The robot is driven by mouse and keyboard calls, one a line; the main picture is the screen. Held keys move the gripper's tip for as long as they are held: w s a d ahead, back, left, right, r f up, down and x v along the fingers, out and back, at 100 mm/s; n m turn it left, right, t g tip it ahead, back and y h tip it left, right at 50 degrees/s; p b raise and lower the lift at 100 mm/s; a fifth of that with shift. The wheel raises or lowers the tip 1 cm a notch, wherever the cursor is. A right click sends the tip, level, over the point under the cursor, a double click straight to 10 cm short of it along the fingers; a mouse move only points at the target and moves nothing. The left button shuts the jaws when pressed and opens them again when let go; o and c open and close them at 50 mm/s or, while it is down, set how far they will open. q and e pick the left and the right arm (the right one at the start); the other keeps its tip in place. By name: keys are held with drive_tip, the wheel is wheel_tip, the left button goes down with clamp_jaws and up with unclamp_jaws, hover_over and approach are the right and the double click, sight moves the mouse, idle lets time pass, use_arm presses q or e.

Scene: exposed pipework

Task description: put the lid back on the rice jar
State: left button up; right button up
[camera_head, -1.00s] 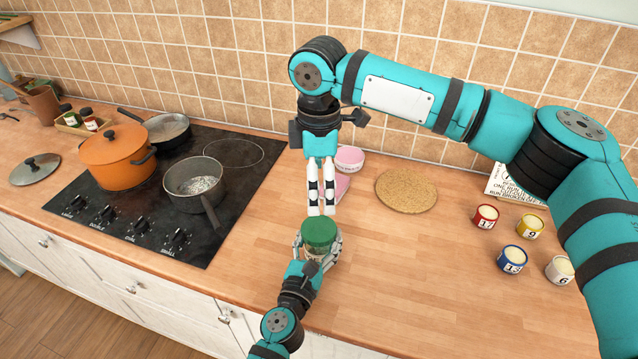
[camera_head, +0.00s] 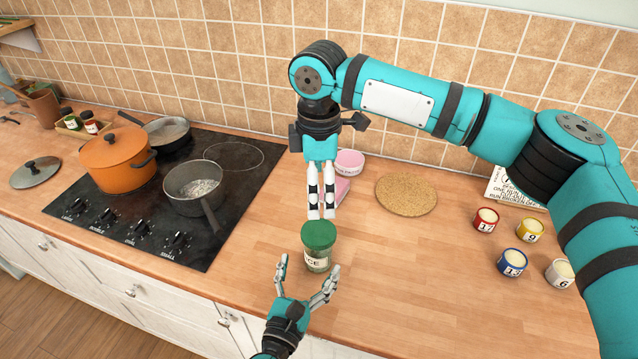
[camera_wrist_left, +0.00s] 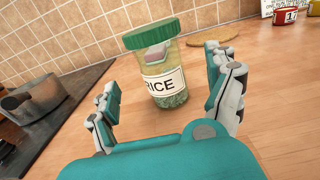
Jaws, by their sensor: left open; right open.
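The rice jar (camera_head: 316,259) stands upright on the wooden counter in the head view. Its green lid (camera_head: 319,234) sits on top of it. In the left wrist view the clear jar (camera_wrist_left: 163,82) shows a RICE label, and the green lid (camera_wrist_left: 150,36) lies across its mouth. My left gripper (camera_head: 306,275) is open just in front of the jar, apart from it, with a finger to either side in the wrist view. My right gripper (camera_head: 321,215) is above and behind the lid, empty, its fingers pointing down close together with a narrow gap.
A black hob (camera_head: 150,205) with an orange pot (camera_head: 118,162) and a saucepan (camera_head: 194,185) is to the left. A pink container (camera_head: 349,162) and a cork mat (camera_head: 406,194) are behind. Small numbered tins (camera_head: 512,262) stand at right. Counter right of the jar is clear.

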use_arm(q)
drive_tip(key=shift+v, duration=2.15)
